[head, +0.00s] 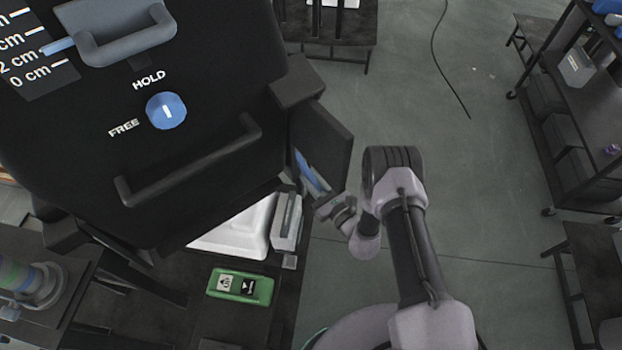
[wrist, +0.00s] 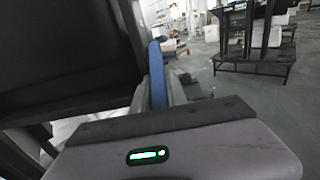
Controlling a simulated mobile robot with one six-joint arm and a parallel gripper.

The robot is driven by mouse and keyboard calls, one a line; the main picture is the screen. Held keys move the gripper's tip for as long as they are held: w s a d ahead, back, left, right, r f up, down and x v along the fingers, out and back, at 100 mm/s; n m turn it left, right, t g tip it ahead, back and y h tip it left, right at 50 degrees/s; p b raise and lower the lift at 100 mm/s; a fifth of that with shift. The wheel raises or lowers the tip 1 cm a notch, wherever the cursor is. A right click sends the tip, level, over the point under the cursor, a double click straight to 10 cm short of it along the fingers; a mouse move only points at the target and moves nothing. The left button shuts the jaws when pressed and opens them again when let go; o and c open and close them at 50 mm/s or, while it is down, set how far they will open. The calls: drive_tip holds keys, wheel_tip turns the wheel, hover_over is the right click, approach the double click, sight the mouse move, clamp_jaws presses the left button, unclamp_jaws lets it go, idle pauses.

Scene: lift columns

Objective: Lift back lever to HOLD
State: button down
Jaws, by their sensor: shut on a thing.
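A blue lever (head: 308,172) sits at the right side of the black lift column (head: 225,75), beside a dark side plate. My gripper (head: 322,197) reaches it from the right and is shut on it. In the wrist view the blue lever (wrist: 157,75) stands nearly upright between the grey fingers. The lever's lower end and pivot are hidden. On the column's face is a round blue knob (head: 166,111) with the words HOLD and FREE beside it; its white mark stands nearly upright in the picture.
The column carries a bar handle (head: 187,160) and a cm scale (head: 35,55) with a blue pointer. Below are a white block (head: 235,230) and a green two-symbol box (head: 240,287). Shelves (head: 575,120) stand at the right. Open floor (head: 455,130) lies between.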

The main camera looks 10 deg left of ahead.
sight(308, 172)
drive_tip(key=shift+s, duration=0.1)
idle(0.6)
wheel_tip(308, 172, up, 3)
drive_tip(key=g+h+p, duration=0.1)
drive_tip(key=h+p, duration=0.1)
drive_tip(key=p, duration=0.3)
drive_tip(key=shift+s+d+g, duration=0.1)
drive_tip(key=shift+d+g, duration=0.05)
drive_tip(key=shift+g, duration=0.25)
drive_tip(key=shift+d+r+g+h+p, duration=0.1)
drive_tip(key=shift+r+g+h+p, duration=0.35)
drive_tip(key=shift+g+h+p, duration=0.6)
drive_tip(key=shift+f, duration=0.2)
drive_tip(key=c, duration=1.3)
unclamp_jaws()
drive_tip(key=shift+s, duration=0.1)
drive_tip(key=p+v, duration=0.3)
drive_tip(key=v, duration=1.4)
drive_tip(key=shift+s+d, duration=0.15)
drive_tip(key=shift+s, duration=0.1)
